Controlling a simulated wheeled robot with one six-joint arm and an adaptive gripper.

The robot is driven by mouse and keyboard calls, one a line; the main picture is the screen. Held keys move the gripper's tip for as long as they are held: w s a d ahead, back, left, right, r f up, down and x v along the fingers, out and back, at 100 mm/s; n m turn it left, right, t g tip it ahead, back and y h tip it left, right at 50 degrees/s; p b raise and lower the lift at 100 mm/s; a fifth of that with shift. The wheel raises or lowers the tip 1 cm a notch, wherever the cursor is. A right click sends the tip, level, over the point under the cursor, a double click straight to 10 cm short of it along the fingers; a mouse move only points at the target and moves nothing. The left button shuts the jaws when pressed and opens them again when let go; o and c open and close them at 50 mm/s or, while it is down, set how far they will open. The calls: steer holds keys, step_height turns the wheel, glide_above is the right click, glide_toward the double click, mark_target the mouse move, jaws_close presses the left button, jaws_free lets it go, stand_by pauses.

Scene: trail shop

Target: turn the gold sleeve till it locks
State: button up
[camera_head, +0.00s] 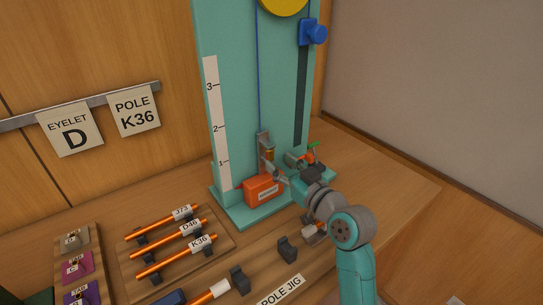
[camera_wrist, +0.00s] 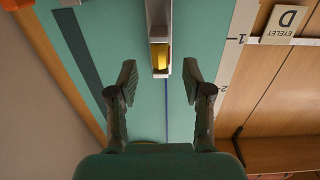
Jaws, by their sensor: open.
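The gold sleeve (camera_wrist: 160,57) shows in the wrist view at the upper middle, set in a grey metal holder on the teal board. It also shows small in the head view (camera_head: 269,154), above an orange block (camera_head: 263,190) on the board's base. My gripper (camera_wrist: 158,85) is open, its two dark fingers spread on either side of the sleeve's line in the wrist view. Nothing is between the fingertips, and they do not touch the sleeve. In the head view my gripper (camera_head: 283,170) is close to the holder; its fingers are small there.
A blue cord (camera_head: 258,80) runs down the teal board (camera_head: 235,110), with a blue knob (camera_head: 314,33) at upper right. Red and green parts (camera_head: 312,152) stand right of my gripper. Several orange poles (camera_head: 165,240) lie on a rack at left. The table's right side is clear.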

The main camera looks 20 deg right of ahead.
mark_target(272, 157)
steer(key=shift+x, duration=2.25)
jaws_close()
